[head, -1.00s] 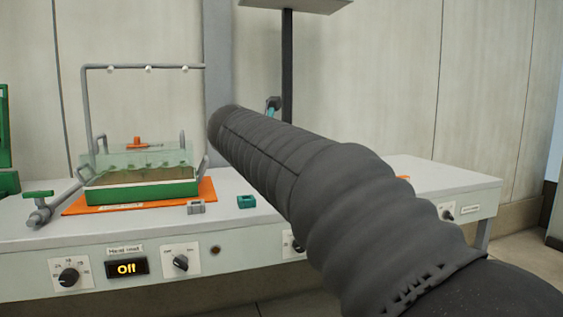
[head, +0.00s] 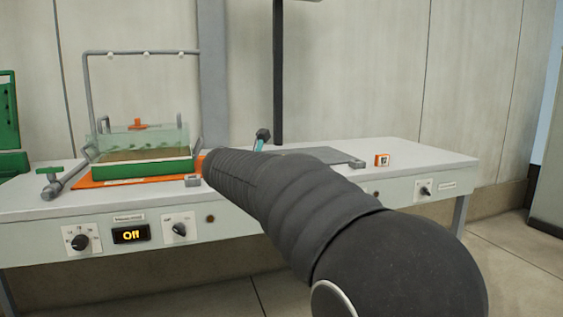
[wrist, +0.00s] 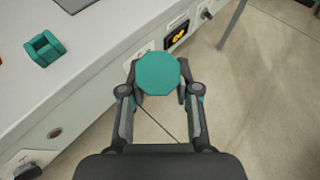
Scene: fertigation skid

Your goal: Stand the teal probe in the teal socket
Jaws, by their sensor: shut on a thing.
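The teal probe (wrist: 157,73) is between the two fingers of my gripper (wrist: 160,88) in the wrist view. I see it end-on as a flat octagonal teal face, and its length is hidden below. The gripper is shut on it. The teal socket (wrist: 44,48), a small block with an opening, is on the bench at the upper left of the wrist view, apart from the probe. In the head view my arm hides the socket. A small dark-and-teal piece (head: 261,140) shows above my arm; I cannot tell what it is.
A glass-walled green tray (head: 140,165) stands on an orange mat at left. A grey block (head: 193,181) lies nearby.

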